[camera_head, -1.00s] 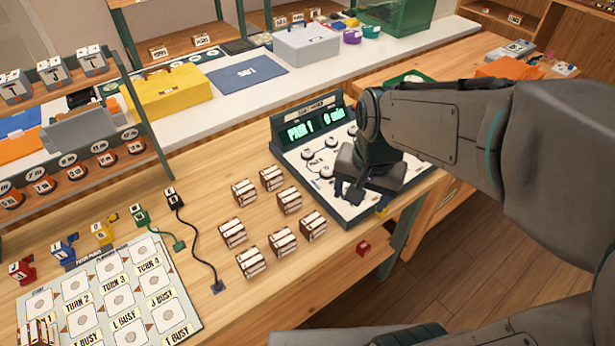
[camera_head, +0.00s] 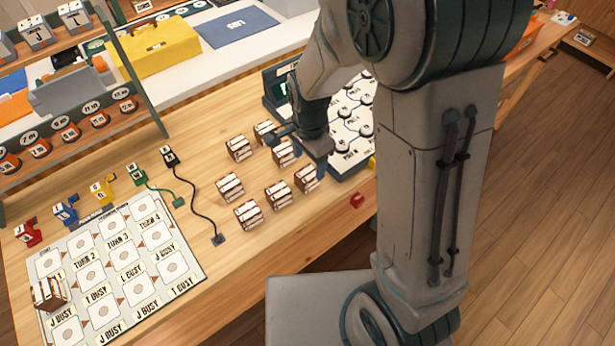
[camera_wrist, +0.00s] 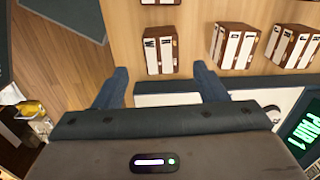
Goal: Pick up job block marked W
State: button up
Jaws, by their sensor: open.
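Several brown-and-white striped job blocks stand on the wooden table, including a far-row block (camera_head: 238,148), a middle block (camera_head: 229,186) and a near block (camera_head: 247,215). Their letters are too small to read surely in the head view. My gripper (camera_head: 303,143) is at the right side of the group, partly hiding the blocks there. In the wrist view my gripper (camera_wrist: 160,78) is open and empty. One block (camera_wrist: 160,50) lies ahead, in line with the gap between the fingers; its mark may be W, but is blurred. Two more blocks (camera_wrist: 233,46) (camera_wrist: 292,46) stand to its right.
The dial console (camera_head: 350,120) stands just behind my gripper, partly hidden by my arm. A printed board (camera_head: 190,268) holds another striped block (camera_head: 48,293) at left. A black cord (camera_head: 198,205) lies left of the blocks.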

aim_at(309, 172)
jog(key=shift+w+f+p, duration=0.15)
jog(key=shift+f+p, duration=0.15)
jog(key=shift+f, duration=2.65)
jog(key=c, duration=1.1)
